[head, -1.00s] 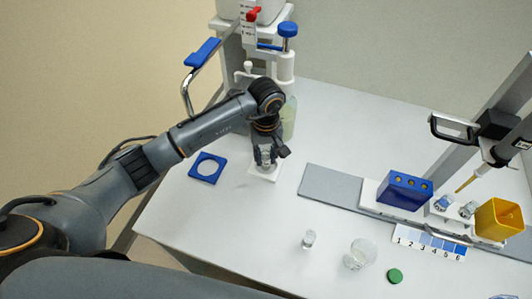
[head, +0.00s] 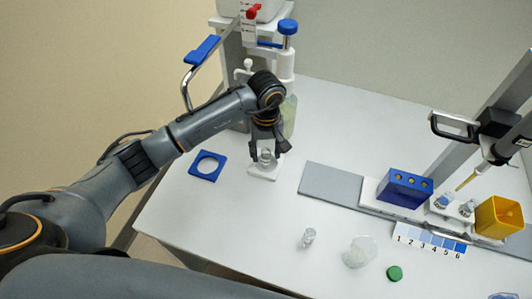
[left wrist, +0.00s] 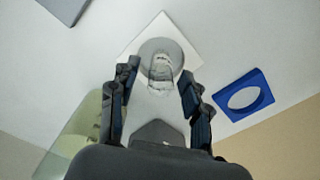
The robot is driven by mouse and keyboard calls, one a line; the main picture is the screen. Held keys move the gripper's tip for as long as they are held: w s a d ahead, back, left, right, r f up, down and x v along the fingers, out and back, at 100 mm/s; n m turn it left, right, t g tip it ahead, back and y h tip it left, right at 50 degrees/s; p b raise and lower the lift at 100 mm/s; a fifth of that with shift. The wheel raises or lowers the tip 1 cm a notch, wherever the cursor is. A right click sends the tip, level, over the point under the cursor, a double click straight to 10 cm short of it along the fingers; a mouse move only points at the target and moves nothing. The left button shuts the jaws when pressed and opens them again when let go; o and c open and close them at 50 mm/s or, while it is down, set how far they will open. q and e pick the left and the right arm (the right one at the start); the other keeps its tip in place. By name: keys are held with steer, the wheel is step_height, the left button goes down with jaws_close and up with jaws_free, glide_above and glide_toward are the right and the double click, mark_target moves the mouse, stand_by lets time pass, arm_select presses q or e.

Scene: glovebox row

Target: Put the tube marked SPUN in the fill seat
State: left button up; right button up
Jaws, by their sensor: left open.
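A small clear glass tube (head: 265,156) stands in a white square seat (head: 262,175) near the bottle stand. Any SPUN marking on it is too small to read. My left gripper (head: 266,152) is open just above and around the tube. In the left wrist view the tube (left wrist: 160,68) shows between the spread fingertips, apart from both, within the round recess of the white seat (left wrist: 151,30). My right gripper is not in view.
A blue square ring (head: 206,166) lies left of the seat. Another clear vial (head: 308,237), a glass beaker (head: 358,252) and a green cap (head: 394,273) stand at the front. A blue block (head: 404,187) and yellow bin (head: 498,217) stand at right.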

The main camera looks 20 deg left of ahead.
arm_select(q)
step_height(320, 180, up, 11)
steer(key=b, duration=0.1)
steer(key=shift+b, duration=0.3)
stand_by(0.4)
